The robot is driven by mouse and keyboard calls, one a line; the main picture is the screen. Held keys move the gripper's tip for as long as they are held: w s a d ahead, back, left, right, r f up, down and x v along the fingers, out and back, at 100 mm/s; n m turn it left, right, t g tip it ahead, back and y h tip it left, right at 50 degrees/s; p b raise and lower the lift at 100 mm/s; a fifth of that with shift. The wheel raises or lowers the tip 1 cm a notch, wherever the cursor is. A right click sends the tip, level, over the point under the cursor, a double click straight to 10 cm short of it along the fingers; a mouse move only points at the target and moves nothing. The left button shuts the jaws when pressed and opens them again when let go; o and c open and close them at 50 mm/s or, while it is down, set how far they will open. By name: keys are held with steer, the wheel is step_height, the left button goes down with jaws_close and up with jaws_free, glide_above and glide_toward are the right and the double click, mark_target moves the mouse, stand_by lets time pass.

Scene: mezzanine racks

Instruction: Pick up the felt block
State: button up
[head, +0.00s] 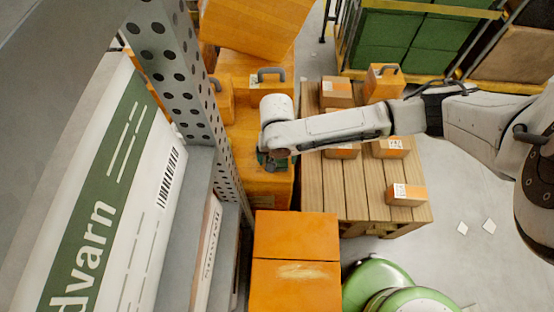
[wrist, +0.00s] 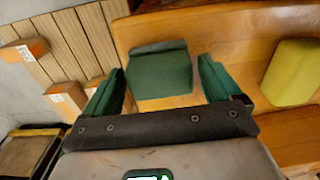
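A dark green block (wrist: 160,78), which looks like the felt block, sits on an orange wooden surface (wrist: 215,28) in the wrist view. My gripper (wrist: 162,66) is open, with one green-padded finger on each side of the block. Gaps show between the block and both fingers, the right one a little wider. In the head view my gripper (head: 272,160) points down at the orange surface, and my wrist hides the block there.
A yellow-green block (wrist: 293,72) lies on the wood to the right. A slatted pallet (head: 345,190) with several small cartons stands right of my gripper. A perforated rack post (head: 180,70) rises close on the left. Orange boxes (head: 295,240) stand in front.

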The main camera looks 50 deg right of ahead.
mark_target(277, 157)
steer(key=c, duration=0.9)
steer(key=shift+r, duration=0.2)
steer(key=shift+r, duration=0.25)
step_height(277, 157, up, 2)
steer(key=shift+r+b, duration=0.1)
steer(key=shift+b, duration=0.35)
steer(key=shift+s+a+r+b, duration=0.2)
steer(key=shift+s+r, duration=1.45)
steer(key=shift+s, duration=0.7)
steer(key=shift+s+a+r+b, duration=0.2)
steer(key=shift+s+r, duration=1.45)
steer(key=shift+s, duration=0.65)
steer(key=shift+s+a+r+b, duration=0.1)
steer(key=shift+s+r+b, duration=0.1)
steer(key=shift+s+r, duration=1.8)
steer(key=shift+s+f, duration=0.35)
